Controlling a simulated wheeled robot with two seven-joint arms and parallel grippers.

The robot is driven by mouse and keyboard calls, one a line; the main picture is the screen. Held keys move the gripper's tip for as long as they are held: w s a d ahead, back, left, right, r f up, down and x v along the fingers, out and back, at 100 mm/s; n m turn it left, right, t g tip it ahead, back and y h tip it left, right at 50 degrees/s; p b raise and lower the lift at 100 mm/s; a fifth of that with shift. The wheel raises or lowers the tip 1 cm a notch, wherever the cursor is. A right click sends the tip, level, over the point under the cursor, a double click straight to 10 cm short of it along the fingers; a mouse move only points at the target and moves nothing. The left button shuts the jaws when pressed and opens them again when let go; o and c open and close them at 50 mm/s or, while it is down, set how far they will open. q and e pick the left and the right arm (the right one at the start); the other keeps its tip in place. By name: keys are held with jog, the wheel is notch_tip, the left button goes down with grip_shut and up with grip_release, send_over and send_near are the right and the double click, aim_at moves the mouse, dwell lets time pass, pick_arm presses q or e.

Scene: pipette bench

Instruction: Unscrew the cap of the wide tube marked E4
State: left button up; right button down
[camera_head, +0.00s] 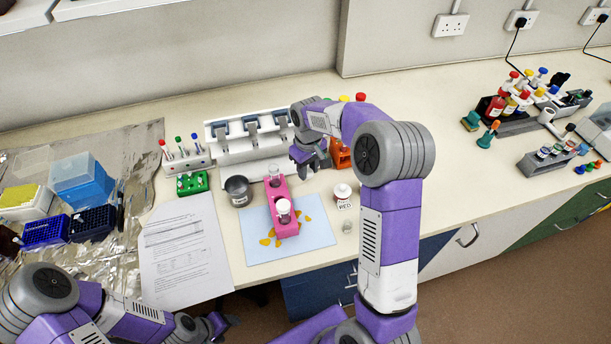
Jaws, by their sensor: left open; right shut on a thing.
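A pink rack (287,231) stands on a light blue mat and holds two wide tubes. The front tube (284,217) has a white cap (283,205). The rear tube (275,176) looks clear, and I cannot tell whether it has a cap. I cannot read an E4 mark on either. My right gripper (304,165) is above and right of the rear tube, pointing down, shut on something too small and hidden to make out. My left gripper (218,324) is open, low at the front edge of the bench, away from the rack.
Orange pieces lie on the mat (258,255) around the rack. A grey metal cup (238,191) stands left of it, a jar marked RED (343,197) to the right. Behind are a white pipette stand (225,150) and an orange rack (340,155). Papers (182,250) lie left.

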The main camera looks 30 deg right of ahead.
aim_at(308, 172)
jog(key=shift+f, duration=1.85)
jog(key=shift+b, duration=0.3)
jog(key=c, duration=0.8)
grip_release()
jog(key=shift+f, duration=0.15)
jog(key=shift+o, duration=0.2)
jog(key=shift+r, duration=0.3)
notch_tip(308, 172, up, 7)
jog(key=shift+r+p, duration=0.2)
jog(key=shift+p, duration=0.55)
jog(key=shift+s+f, duration=0.1)
